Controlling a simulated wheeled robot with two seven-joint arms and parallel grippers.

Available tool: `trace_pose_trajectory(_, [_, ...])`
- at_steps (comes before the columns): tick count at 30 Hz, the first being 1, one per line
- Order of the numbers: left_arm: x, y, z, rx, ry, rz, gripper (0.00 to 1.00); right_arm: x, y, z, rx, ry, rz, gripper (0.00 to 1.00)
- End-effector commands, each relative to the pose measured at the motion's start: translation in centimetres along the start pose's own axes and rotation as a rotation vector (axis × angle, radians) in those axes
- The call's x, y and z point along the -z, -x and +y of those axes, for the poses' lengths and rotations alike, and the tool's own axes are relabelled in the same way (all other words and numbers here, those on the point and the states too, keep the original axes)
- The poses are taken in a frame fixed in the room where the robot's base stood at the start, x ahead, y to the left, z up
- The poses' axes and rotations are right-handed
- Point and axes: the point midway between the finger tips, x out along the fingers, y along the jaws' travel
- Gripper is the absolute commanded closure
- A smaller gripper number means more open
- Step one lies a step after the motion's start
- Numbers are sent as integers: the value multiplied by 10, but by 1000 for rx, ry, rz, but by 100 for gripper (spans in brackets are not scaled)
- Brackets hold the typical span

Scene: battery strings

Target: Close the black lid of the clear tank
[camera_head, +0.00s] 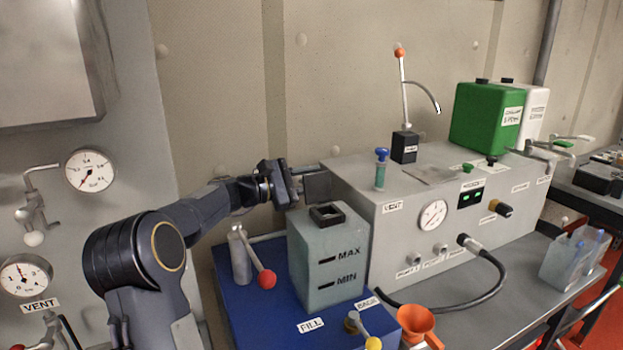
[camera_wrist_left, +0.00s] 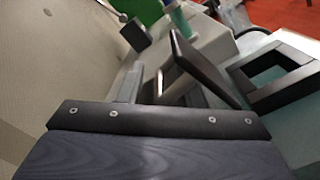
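The clear tank (camera_head: 312,262), greenish-grey with MAX and MIN marks, stands on a blue surface. The black square rim of its opening (camera_head: 327,214) shows on top and also in the left wrist view (camera_wrist_left: 250,85). In that view the black lid (camera_wrist_left: 203,66) stands raised and tilted beside the rim, so the opening is uncovered. My left gripper (camera_head: 312,185) is behind the tank's top, on the wall side. In the left wrist view its grey fingers (camera_wrist_left: 152,85) are close to the lid, partly hidden by it; contact and finger gap are unclear. My right gripper is out of view.
A grey console (camera_head: 440,215) with a gauge stands right of the tank. A red-knobbed lever (camera_head: 266,278) rises on its left. An orange funnel (camera_head: 415,320) and a yellow-knobbed valve (camera_head: 373,342) are in front. The wall is close behind my left gripper.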

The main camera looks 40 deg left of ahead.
Motion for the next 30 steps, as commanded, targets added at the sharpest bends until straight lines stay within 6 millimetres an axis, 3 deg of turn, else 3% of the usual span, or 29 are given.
trace_pose_trajectory(1, [0, 0, 0, 0, 0, 0, 74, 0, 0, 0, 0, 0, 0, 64])
trace_pose_trajectory(7, [0, 0, 1, -1, -1, 0, 100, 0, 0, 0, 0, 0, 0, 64])
trace_pose_trajectory(20, [-3, 1, 2, -6, -22, -2, 100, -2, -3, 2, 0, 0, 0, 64])
trace_pose_trajectory(30, [-13, 1, 0, -10, -201, -4, 100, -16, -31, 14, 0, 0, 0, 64])
